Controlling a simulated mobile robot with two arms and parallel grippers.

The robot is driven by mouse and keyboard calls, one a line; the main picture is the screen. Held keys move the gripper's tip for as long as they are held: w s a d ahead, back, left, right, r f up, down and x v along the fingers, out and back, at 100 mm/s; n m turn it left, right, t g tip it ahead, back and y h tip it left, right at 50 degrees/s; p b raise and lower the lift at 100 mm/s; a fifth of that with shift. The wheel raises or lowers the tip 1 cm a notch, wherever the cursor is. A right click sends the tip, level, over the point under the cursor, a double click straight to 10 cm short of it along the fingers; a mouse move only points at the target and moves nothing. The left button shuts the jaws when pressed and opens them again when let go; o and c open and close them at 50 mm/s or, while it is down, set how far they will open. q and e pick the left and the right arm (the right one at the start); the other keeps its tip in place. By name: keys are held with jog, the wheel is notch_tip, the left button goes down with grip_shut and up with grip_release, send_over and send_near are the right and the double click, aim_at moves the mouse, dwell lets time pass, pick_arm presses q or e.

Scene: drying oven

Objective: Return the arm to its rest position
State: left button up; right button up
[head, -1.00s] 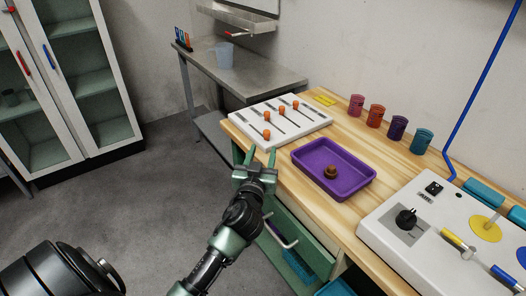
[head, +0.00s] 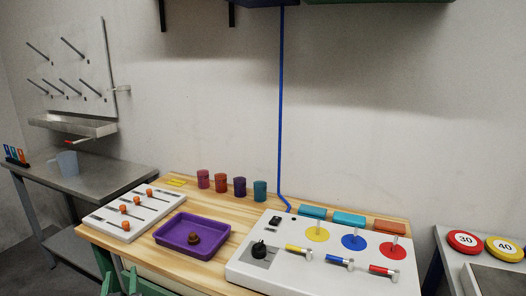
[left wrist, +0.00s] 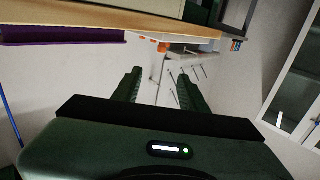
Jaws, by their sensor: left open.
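My left gripper (head: 123,279) shows at the bottom edge of the head view, in front of the workbench's front left edge. Its green fingers point up and stand apart, with nothing between them. In the left wrist view the two fingers (left wrist: 160,86) are also spread and empty, with the wall and peg rack beyond. My right gripper is in neither current view.
The wooden workbench (head: 205,272) carries a white slider panel (head: 151,218), a purple tray (head: 213,228) with a brown object, several coloured cups (head: 239,187) and a white control box (head: 290,274). A metal side table (head: 100,180) stands left.

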pick_arm(q)
jog(key=s+d+f+m+g+h, duration=0.1)
jog(key=s+d+f+g, duration=0.25)
jog(key=s+f, duration=0.35)
jog(key=s+d+f+m+g+h, duration=0.1)
jog(key=s+d+f+g, duration=0.1)
jog(key=s+f+g, duration=0.5)
jog(key=s+d+f+m+g+h, duration=0.1)
jog(key=s+d+m+h, duration=0.15)
jog(key=s+d, duration=0.45)
jog(key=s+d+f+m+g+h, duration=0.2)
jog(key=s+h, duration=0.1)
jog(key=s, duration=0.9)
notch_tip(320, 180, down, 24)
jog(key=p, duration=0.2)
jog(key=s+a+f+g, duration=0.2)
jog(key=s+f, duration=1.3)
jog(key=s, duration=0.3)
jog(key=shift+a+f+y+p, duration=0.25)
jog(key=shift+a+y+p, duration=0.05)
jog(key=shift+y+p, duration=0.1)
pick_arm(e)
jog(key=r, duration=0.1)
jog(key=w+r, duration=0.1)
jog(key=r, duration=0.1)
jog(key=shift+w+a, duration=0.25)
jog(key=shift+w, duration=0.05)
jog(key=shift+d, duration=0.15)
